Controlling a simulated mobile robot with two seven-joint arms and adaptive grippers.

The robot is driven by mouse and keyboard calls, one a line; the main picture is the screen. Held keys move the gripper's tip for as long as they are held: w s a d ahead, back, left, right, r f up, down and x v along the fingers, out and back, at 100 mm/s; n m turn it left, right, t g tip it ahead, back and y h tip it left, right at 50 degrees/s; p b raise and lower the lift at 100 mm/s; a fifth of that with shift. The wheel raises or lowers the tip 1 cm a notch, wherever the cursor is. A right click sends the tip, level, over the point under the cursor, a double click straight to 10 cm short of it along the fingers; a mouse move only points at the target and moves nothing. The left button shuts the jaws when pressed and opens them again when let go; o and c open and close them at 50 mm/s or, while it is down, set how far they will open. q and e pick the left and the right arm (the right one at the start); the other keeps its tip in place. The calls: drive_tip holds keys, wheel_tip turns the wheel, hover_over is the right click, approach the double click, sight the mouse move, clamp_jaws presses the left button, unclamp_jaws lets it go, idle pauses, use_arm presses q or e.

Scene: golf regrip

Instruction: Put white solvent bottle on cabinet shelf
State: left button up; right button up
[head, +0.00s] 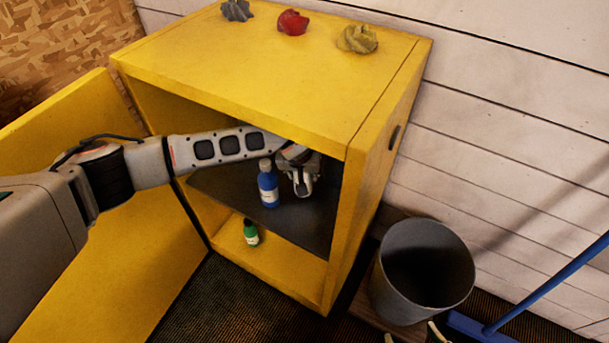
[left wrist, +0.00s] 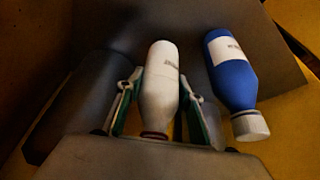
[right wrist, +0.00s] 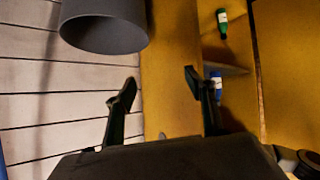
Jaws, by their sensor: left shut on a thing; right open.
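The white solvent bottle (left wrist: 160,82) is between the fingers of my left gripper (left wrist: 161,92), which is shut on it. In the head view my left arm reaches into the open yellow cabinet, and the left gripper (head: 302,181) is over the dark cabinet shelf (head: 228,190), right of a blue bottle (head: 268,184). The gripper mostly hides the white bottle there. I cannot tell whether its base touches the shelf. My right gripper (right wrist: 160,88) is open and empty, outside the cabinet; its fingertips show at the head view's bottom edge (head: 412,336).
The blue bottle (left wrist: 230,75) stands close beside the white one. A green bottle (head: 250,232) is on the cabinet floor below. The open cabinet door (head: 110,240) is at left. A grey bin (head: 395,290) and a blue broom (head: 545,285) are at right. Several small lumps lie on top.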

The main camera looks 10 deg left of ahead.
use_arm(q)
drive_tip(key=f, duration=0.2)
drive_tip(key=shift+w+f+b, duration=0.2)
drive_tip(key=shift+f+b, duration=0.15)
drive_tip(key=shift+f, duration=0.1)
drive_tip(key=shift+w+r, duration=0.15)
drive_tip(key=shift+r, duration=0.3)
drive_tip(key=shift+c, duration=0.6)
use_arm(e)
drive_tip(key=shift+w+a+r, duration=0.2)
drive_tip(key=shift+a, duration=0.5)
use_arm(q)
drive_tip(key=shift+f, duration=0.15)
drive_tip(key=o, duration=1.2)
drive_tip(key=shift+o, duration=0.2)
drive_tip(key=shift+f, duration=0.1)
